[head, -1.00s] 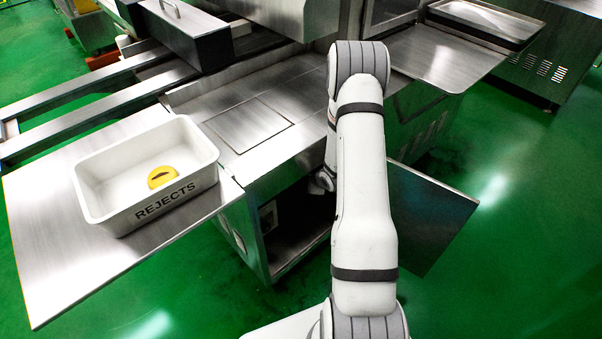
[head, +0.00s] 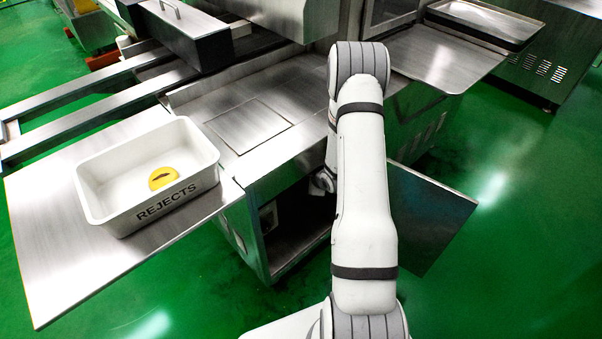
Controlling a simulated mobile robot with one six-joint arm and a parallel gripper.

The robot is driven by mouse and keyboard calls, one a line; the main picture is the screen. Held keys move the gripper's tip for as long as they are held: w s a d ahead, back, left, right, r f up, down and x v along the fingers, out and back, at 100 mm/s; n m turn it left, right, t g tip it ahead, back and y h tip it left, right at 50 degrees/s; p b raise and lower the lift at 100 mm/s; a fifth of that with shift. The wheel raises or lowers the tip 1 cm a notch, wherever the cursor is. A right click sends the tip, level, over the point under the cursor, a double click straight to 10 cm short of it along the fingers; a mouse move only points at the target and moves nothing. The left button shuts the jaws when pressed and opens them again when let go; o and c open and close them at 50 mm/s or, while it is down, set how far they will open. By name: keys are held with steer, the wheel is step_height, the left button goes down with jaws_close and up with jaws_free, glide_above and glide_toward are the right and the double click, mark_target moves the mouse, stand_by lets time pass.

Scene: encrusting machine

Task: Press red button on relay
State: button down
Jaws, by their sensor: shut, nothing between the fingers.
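The open cabinet (head: 262,262) under the machine's steel top is in the middle of the head view, with a dark interior. A small pale fitting (head: 268,216) shows inside on its left wall; I cannot tell whether it is the relay. No red button can be made out. My arm reaches over and down to the cabinet's opening, where its wrist shows at the right side. My gripper is hidden behind the arm and the cabinet, so its fingers do not show.
A cabinet door (head: 432,215) stands open to the right of my arm. A white REJECTS bin (head: 105,207) with a yellow piece (head: 163,178) inside sits on a steel side table (head: 60,265) at left. A steel tray (head: 440,60) is at upper right. Green floor is clear in front.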

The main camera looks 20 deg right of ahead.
steer(key=shift+s+d, duration=0.1)
steer(key=shift+s, duration=0.25)
steer(key=shift+s, duration=0.1)
steer(key=s, duration=0.1)
steer(key=s+d, duration=0.1)
steer(key=s, duration=0.1)
steer(key=s+p, duration=0.1)
steer(key=shift+s+d, duration=0.25)
steer(key=shift+d, duration=0.15)
stand_by(0.7)
